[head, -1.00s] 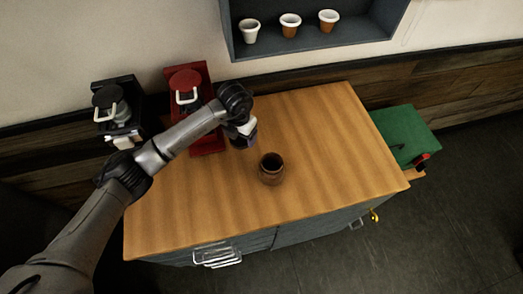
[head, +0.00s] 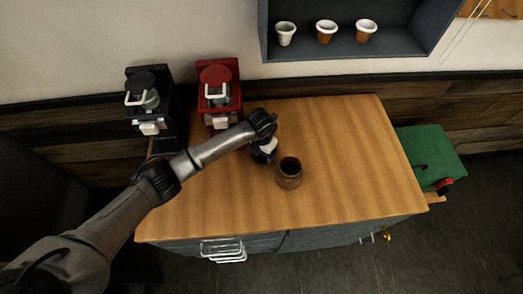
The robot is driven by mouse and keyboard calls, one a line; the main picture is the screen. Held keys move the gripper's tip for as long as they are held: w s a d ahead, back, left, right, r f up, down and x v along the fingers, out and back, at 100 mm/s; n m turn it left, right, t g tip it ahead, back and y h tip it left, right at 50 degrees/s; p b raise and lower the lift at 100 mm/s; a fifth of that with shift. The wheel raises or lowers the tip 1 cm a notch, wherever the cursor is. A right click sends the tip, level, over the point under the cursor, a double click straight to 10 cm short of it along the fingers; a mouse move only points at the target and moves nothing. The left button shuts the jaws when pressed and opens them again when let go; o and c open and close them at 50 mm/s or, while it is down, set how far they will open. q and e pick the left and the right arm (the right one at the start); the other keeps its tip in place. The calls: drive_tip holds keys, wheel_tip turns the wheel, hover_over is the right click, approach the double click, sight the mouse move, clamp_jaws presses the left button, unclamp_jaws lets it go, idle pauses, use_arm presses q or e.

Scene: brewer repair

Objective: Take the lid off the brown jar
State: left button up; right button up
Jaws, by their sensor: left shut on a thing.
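The brown jar (head: 289,177) stands upright on the wooden counter top, right of the middle of the head view. Its mouth looks dark and open, with no lid on it. My left gripper (head: 264,156) is just to the left of the jar and a little behind it, pointing down. It is shut on a small dark thing, which seems to be the lid; the hand and fingers hide most of it. I cannot tell whether the held thing touches the counter. My right gripper is not in view.
A red brewer (head: 218,82) and a black brewer (head: 148,92) stand at the back left. Three cups, one of them this white cup (head: 286,33), sit in a wall shelf (head: 395,42). A green box (head: 428,152) is beyond the right edge. The counter (head: 350,150) is clear right of the jar.

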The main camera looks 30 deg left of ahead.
use_arm(q)
drive_tip(key=shift+w, duration=0.1)
drive_tip(key=shift+f, duration=0.15)
drive_tip(key=o, duration=1)
drive_tip(key=shift+c, duration=0.2)
drive_tip(key=shift+r, duration=0.3)
wheel_tip(320, 180, up, 12)
drive_tip(key=shift+f, duration=0.1)
